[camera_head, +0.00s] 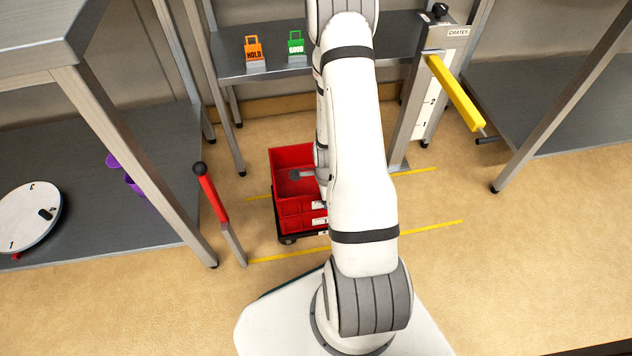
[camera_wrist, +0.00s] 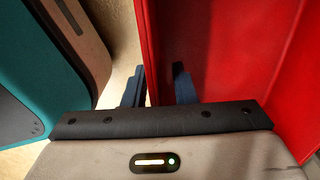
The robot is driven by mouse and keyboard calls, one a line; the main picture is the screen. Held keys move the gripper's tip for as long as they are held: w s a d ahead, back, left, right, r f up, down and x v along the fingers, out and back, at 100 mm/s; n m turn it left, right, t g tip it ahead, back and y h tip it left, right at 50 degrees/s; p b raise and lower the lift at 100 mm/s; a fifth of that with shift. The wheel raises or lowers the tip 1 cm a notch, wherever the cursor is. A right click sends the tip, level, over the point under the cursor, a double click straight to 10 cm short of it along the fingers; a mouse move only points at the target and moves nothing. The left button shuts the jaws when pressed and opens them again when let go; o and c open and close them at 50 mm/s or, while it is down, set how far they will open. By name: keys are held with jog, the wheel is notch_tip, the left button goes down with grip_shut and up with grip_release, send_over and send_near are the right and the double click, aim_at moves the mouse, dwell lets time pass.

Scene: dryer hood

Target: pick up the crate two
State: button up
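Red crates (camera_head: 292,156) stand stacked on a low dark wheeled dolly (camera_head: 288,240) in the middle of the head view. Two white labels show on their front, too small to read, so I cannot tell which is crate two. My arm hides their right side. In the wrist view, a red crate wall (camera_wrist: 152,40) runs between the fingers of my gripper (camera_wrist: 158,88). One finger is outside the wall and the other inside, over the red interior. The fingers stand apart, with a visible gap beside the wall. My gripper is open and mostly hidden in the head view.
A red lever (camera_head: 211,193) stands left of the crates. A post marked CRATES (camera_head: 428,90) with a yellow handle (camera_head: 455,93) is at right. HOLD (camera_head: 254,49) and GOOD (camera_head: 296,44) tags stand on the back shelf. Yellow lines (camera_head: 440,226) mark the open floor.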

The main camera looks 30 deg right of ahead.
grip_shut()
dwell(0.3)
jog(key=shift+r, duration=0.1)
